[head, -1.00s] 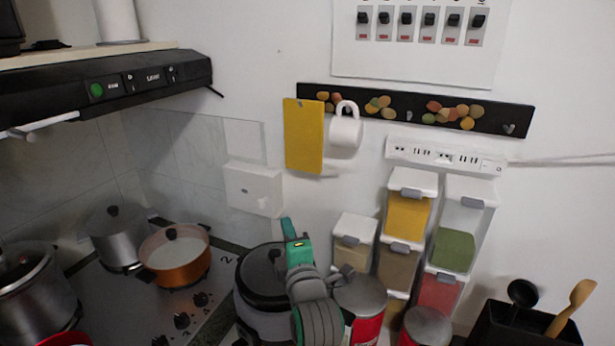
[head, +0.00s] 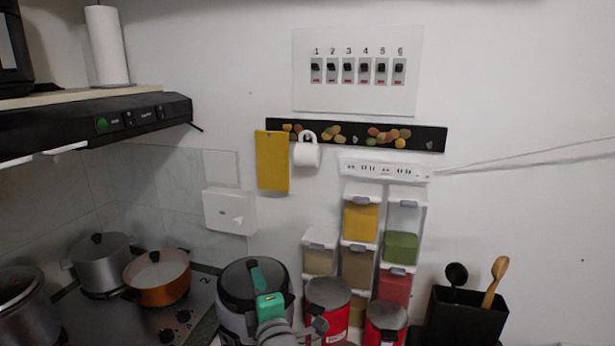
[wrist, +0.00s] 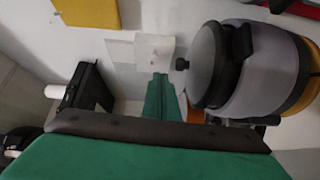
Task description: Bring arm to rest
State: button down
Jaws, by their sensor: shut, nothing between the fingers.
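My gripper (head: 257,272), with teal-green fingers, is low in the head view, in front of the dark-lidded rice cooker (head: 234,285). Its fingers are shut and hold nothing. In the wrist view one green finger (wrist: 160,100) points toward the wall, and a wide green part of the gripper fills the bottom. The grey cooker (wrist: 265,65) is to its right there, on its side in the picture. The spice dispensers stand against the wall to the gripper's right: yellow (head: 360,223), green (head: 401,248), red (head: 394,287) and brown (head: 357,267).
Two red canisters (head: 330,305) stand close right of the gripper, before the dispensers. A black utensil holder (head: 462,318) is further right. A copper pan (head: 160,283) and a steel pot (head: 103,268) sit on the stove at left, below the black hood (head: 110,120).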

jog(key=s+d+f+m+h, duration=0.25)
jog(key=s+f+m, duration=0.35)
jog(key=s+f, duration=0.45)
jog(key=s+d+f+m+h, duration=0.2)
jog(key=s+d+f+m, duration=0.2)
jog(key=s+f+m, duration=0.7)
jog(key=s+d+f+m, duration=0.1)
jog(key=s+f, duration=0.1)
jog(key=s, duration=0.6)
jog(key=s+d+f+m+g+h, duration=0.1)
jog(key=s+d+f+m, duration=0.1)
jog(key=s, duration=0.7)
jog(key=s+d+f+m, duration=0.1)
jog(key=s+f, duration=0.2)
jog(key=s, duration=0.5)
jog(key=shift+s+d+m+g+h, duration=0.25)
jog(key=shift+s+m+g+h, duration=0.05)
jog(key=shift+s+h, duration=0.1)
